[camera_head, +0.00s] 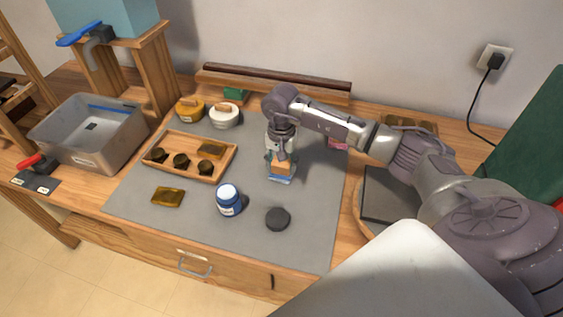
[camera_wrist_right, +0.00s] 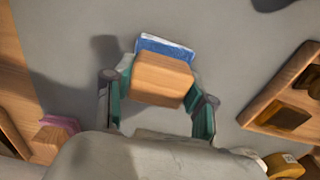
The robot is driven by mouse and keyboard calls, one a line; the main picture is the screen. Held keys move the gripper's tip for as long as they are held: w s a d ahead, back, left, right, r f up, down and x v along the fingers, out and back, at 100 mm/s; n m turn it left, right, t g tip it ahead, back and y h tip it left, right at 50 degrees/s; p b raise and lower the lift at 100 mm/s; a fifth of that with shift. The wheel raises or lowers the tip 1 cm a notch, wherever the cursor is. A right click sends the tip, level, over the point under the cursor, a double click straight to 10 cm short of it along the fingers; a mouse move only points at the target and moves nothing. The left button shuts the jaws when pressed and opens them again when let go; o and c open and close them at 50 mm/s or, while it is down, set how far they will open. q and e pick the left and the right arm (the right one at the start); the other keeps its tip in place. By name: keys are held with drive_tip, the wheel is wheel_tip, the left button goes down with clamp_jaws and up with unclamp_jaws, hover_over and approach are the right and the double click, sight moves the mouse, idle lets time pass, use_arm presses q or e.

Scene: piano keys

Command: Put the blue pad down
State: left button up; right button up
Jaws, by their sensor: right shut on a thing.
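The blue pad (camera_head: 282,180) is a small wooden block with a blue underside, near the middle of the grey mat (camera_head: 310,215). My right gripper (camera_head: 281,160) comes down from above and is shut on the pad's wooden block. In the right wrist view the wooden block (camera_wrist_right: 161,79) sits between the two green-lined fingers of the right gripper (camera_wrist_right: 158,110), and its blue edge shows beyond the wood. I cannot tell whether the underside touches the mat. My left gripper is not in view.
A blue jar (camera_head: 229,200) and a black disc (camera_head: 278,218) stand in front of the pad. Bare mat surrounds the pad.

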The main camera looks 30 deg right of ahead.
drive_tip(key=shift+f, duration=0.2)
drive_tip(key=o, duration=1.1)
drive_tip(key=shift+r, duration=0.15)
drive_tip(key=shift+r, duration=0.25)
wheel_tip(320, 180, up, 12)
drive_tip(key=b, duration=0.2)
drive_tip(key=shift+f, duration=0.15)
